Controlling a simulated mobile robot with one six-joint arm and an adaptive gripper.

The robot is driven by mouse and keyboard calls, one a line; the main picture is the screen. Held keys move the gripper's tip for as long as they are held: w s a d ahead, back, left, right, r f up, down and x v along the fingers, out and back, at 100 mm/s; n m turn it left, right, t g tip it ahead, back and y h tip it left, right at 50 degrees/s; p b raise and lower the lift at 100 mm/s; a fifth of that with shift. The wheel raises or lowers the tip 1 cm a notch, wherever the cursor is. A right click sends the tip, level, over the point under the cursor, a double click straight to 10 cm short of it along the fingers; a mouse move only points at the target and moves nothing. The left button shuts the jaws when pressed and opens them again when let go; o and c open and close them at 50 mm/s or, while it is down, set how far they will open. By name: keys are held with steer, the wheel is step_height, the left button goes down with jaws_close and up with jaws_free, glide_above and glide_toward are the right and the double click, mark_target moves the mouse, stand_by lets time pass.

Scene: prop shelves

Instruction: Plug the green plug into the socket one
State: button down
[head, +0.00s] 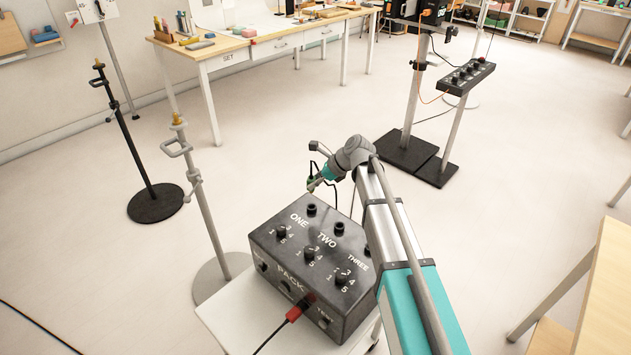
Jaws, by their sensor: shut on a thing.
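The black box (268,238) stands on a pale cart top, with sockets and knobs on its upper face. Socket one (311,209) is the dark round socket by the label ONE, and it looks empty. Socket two (339,228) and socket three (367,250) lie to its right, the latter partly behind my arm. My gripper (315,179) is above and behind socket one, apart from the box. It is shut on the green plug (311,185), which is small and mostly hidden by the jaws. A dark cable hangs near it.
A red plug (300,306) with a black cord is at the box's front face. A grey stand (204,215) rises left of the cart, a black stand (134,150) farther left. A wooden table (584,280) is at right. Open floor lies behind the box.

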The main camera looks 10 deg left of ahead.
steer(key=b, duration=0.5)
glide_above(315, 208)
steer(key=shift+w+a+f, duration=0.1)
steer(key=shift+w+f, duration=0.05)
steer(key=shift+f, duration=1.2)
steer(key=shift+w+f, duration=0.1)
steer(key=shift+f, duration=1.2)
steer(key=shift+f+b, duration=1.25)
stand_by(3.5)
